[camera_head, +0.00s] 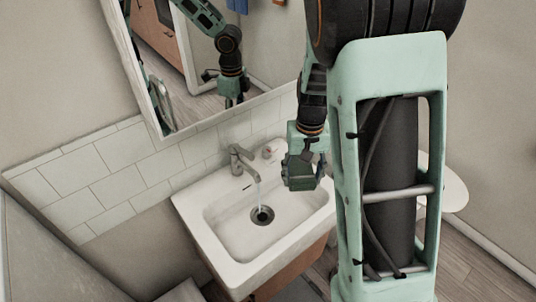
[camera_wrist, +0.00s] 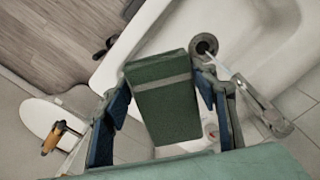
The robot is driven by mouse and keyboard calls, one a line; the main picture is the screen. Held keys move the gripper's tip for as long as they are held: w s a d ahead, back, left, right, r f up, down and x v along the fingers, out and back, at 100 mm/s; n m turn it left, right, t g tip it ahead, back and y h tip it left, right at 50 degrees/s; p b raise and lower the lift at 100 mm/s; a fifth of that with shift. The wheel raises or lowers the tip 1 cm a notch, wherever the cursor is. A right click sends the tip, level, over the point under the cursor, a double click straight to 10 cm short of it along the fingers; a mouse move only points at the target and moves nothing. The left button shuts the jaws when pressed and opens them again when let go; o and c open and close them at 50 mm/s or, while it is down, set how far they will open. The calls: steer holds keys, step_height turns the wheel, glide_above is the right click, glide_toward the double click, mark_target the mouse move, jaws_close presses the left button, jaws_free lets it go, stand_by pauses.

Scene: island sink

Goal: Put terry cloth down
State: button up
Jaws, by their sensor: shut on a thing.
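A folded green terry cloth with a grey stripe (camera_wrist: 163,100) sits between the fingers of my gripper (camera_wrist: 165,112) in the wrist view. My gripper is shut on it. In the head view my gripper (camera_head: 303,172) hangs over the right part of the white sink (camera_head: 222,247), with the green cloth (camera_head: 301,181) at its fingers. The cloth is held above the basin, apart from the rim as far as I can tell. My own arm covers part of the sink's right side.
The faucet (camera_head: 239,160) stands at the sink's back and water runs toward the drain (camera_head: 262,215). A small pale item (camera_head: 269,152) is on the back ledge. A mirror (camera_head: 215,60) hangs above. A white rounded surface (camera_head: 455,193) is at the right.

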steer(key=shift+a+b, duration=0.65)
steer(key=shift+b, duration=0.35)
step_height(320, 180, up, 4)
steer(key=f+n+b, duration=0.1)
steer(key=n+b, duration=0.1)
steer(key=b, duration=0.7)
glide_above(277, 236)
steer(key=w, duration=0.1)
step_height(277, 236, up, 2)
steer(key=s+b, duration=0.1)
steer(key=b, duration=0.1)
step_height(277, 236, down, 28)
steer(key=b, duration=0.3)
steer(key=shift+r, duration=0.25)
steer(key=shift+f, duration=0.1)
steer(key=shift+f, duration=0.15)
steer(key=o, duration=1.2)
steer(key=shift+o, duration=0.2)
